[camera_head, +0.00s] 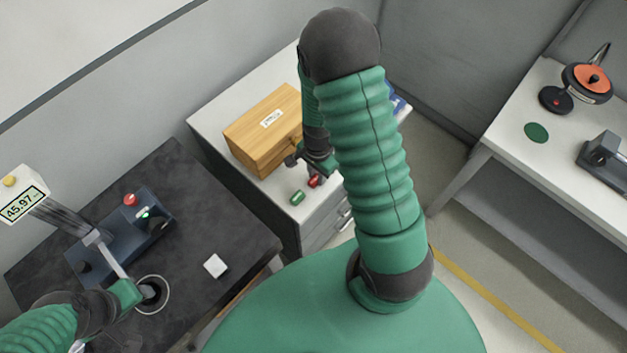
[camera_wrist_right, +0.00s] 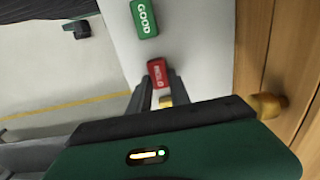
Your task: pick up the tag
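A red tag (camera_head: 314,181) lies on the white cabinet top, beside the wooden box. A green tag (camera_head: 297,198) lies nearer its front edge. In the right wrist view the red tag (camera_wrist_right: 157,72) shows at my fingertips, with print too small to read surely, and the green tag (camera_wrist_right: 144,18) reads GOOD. My right gripper (camera_head: 317,170) is low over the red tag, and its fingers (camera_wrist_right: 159,82) stand apart on either side of it. A small yellow thing (camera_wrist_right: 165,101) shows between the fingers, partly hidden. My left gripper (camera_head: 140,293) is over the dark table; its fingers are unclear.
The wooden box (camera_head: 265,128) stands close to my right gripper, its knob (camera_wrist_right: 270,105) very near. The dark table (camera_head: 215,225) holds a blue-grey device (camera_head: 120,240), a display reading 45.97 (camera_head: 22,205) and a white block (camera_head: 215,265). A white bench (camera_head: 510,125) stands right.

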